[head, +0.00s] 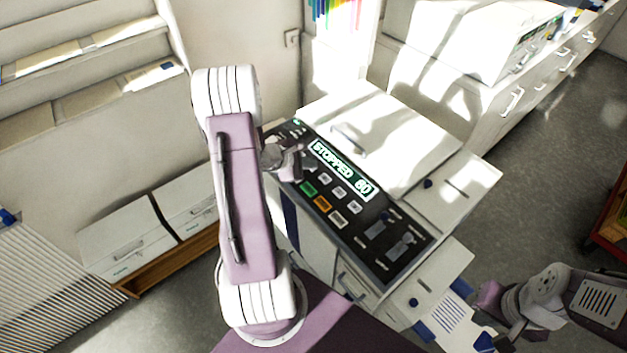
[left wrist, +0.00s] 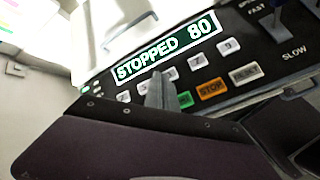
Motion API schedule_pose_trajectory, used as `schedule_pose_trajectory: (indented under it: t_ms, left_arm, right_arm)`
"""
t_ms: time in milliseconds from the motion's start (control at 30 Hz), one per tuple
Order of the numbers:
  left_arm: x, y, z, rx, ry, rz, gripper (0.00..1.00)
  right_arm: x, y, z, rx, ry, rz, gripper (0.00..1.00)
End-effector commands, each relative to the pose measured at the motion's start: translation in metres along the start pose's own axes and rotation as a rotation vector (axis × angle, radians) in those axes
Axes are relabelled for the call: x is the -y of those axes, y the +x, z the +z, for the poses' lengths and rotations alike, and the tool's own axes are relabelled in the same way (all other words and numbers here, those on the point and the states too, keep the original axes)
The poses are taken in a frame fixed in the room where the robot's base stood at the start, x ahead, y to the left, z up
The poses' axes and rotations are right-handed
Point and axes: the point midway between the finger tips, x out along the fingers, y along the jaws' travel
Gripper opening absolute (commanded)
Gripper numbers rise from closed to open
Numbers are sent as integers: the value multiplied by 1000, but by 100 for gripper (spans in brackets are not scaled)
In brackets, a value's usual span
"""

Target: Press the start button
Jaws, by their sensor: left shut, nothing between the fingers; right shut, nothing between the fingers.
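The machine's dark control panel (head: 370,215) has a lit display (head: 341,168) reading "STOPPED 80". A green button (head: 308,188), which looks like the start button, sits left of an orange STOP button (head: 322,203). My left gripper (head: 292,160) is shut and empty over the panel's upper left part. In the left wrist view the shut fingertips (left wrist: 160,92) stand in front of the number keys, just left of the green button (left wrist: 184,99), partly hiding its label. I cannot tell whether they touch the panel. My right gripper (head: 487,300) is shut and empty at the lower right.
Sliders (head: 385,222) marked FAST and SLOW are at the panel's right end. The machine's white lid (head: 405,130) rises behind the panel. A side tray with papers (head: 447,312) lies near my right gripper. White boxes (head: 125,245) stand on a low shelf at left.

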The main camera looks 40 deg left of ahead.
Motion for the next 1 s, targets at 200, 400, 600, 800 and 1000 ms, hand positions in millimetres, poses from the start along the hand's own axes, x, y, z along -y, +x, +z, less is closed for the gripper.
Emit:
schedule_pose_trajectory:
  t_ms: [200, 400, 600, 800, 1000]
  left_arm:
    - [-3, -8, -12, -18, -28, 13, 0]
    - [-3, -8, -12, -17, -26, 12, 0]
    - [1, -3, -15, -17, -26, 11, 0]
    - [12, 12, -26, -17, -26, 10, 0]
    - [28, 33, -41, -16, -26, 9, 0]
  right_arm:
    - [0, -3, 0, 0, 0, 0, 0]
    - [0, -3, 0, 0, 0, 0, 0]
    - [0, 2, 0, 0, 0, 0, 0]
    - [0, 18, 2, 0, 0, 0, 0]
    - [-1, 38, 4, 0, 0, 0, 0]
